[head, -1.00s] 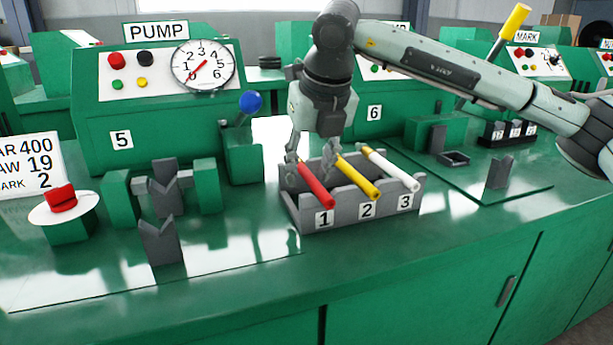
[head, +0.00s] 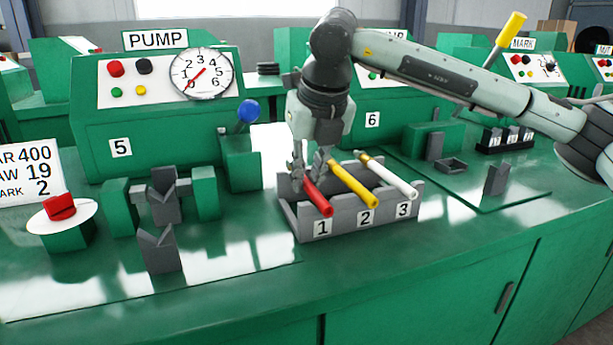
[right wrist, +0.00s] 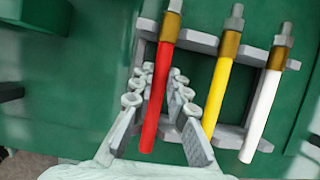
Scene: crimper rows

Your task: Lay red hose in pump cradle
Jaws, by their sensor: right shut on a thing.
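The red hose (head: 320,199) lies in slot 1 of the grey rack (head: 345,228), its front end sticking out over the front wall. My right gripper (head: 310,172) is shut on the red hose. In the right wrist view the red hose (right wrist: 157,95) runs between its two fingers (right wrist: 158,100), and its brass and grey end reaches over the rack's far bar. The pump cradle is a pair of grey V-blocks, front (head: 160,250) and back (head: 164,197), standing empty before the PUMP machine (head: 155,110). My left gripper is not in view.
A yellow hose (head: 355,185) and a white hose (head: 390,178) lie close beside the red one in slots 2 and 3. A blue-knobbed lever (head: 247,112) stands between the cradle and rack. A red button (head: 60,206) is at left. The front bench is clear.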

